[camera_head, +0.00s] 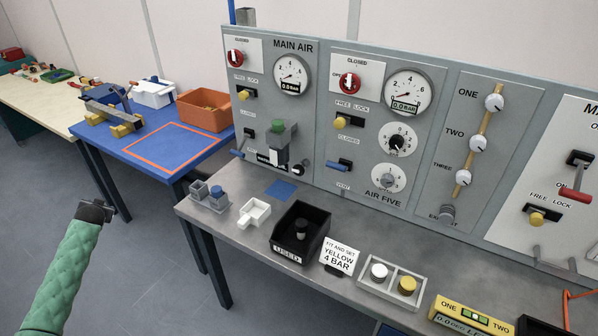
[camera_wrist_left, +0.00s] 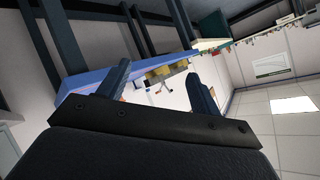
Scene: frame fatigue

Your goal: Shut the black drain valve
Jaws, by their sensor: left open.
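My left gripper (camera_head: 96,210) is at the left in the head view, at the end of the green-sleeved arm, over the floor in front of the blue table. It is apart from the panel. In the left wrist view its two fingers (camera_wrist_left: 160,85) are spread with nothing between them. On the MAIN AIR panel (camera_head: 296,52) a grey unit with a green top (camera_head: 278,127) sticks out. A small black knob (camera_head: 297,170) is low beside it; I cannot tell for sure that this is the drain valve, or its position. My right gripper is not in view.
The grey bench (camera_head: 235,232) carries a black USED bin (camera_head: 301,235), a small white tray (camera_head: 254,213), a yellow-and-white cap tray (camera_head: 393,285) and a sign (camera_head: 340,255). A blue table (camera_head: 185,143) with an orange bin (camera_head: 205,110) stands at left. Floor is clear around my gripper.

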